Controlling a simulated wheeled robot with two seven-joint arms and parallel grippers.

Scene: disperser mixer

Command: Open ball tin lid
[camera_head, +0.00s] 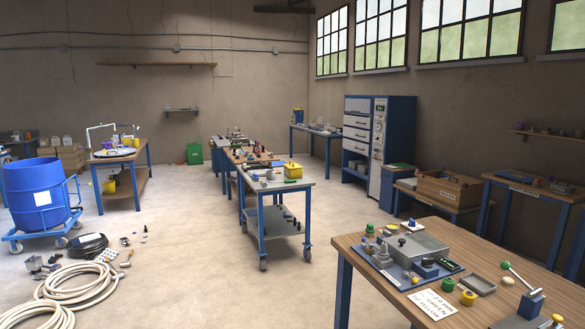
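No thing is clearly recognisable as the ball tin. Small round pieces that may be tins stand on the near right wooden table (365,245): a green-topped one (448,285) and a yellow one (468,297) near a card (433,303) with writing about green and yellow. Another green-topped piece (370,229) stands at the table's back left. They are too small to tell lid from body. Neither of my grippers is in view.
A grey-topped cart (275,186), blue drum (40,195) and coiled hose (75,287) are left. Floor between is mostly clear.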

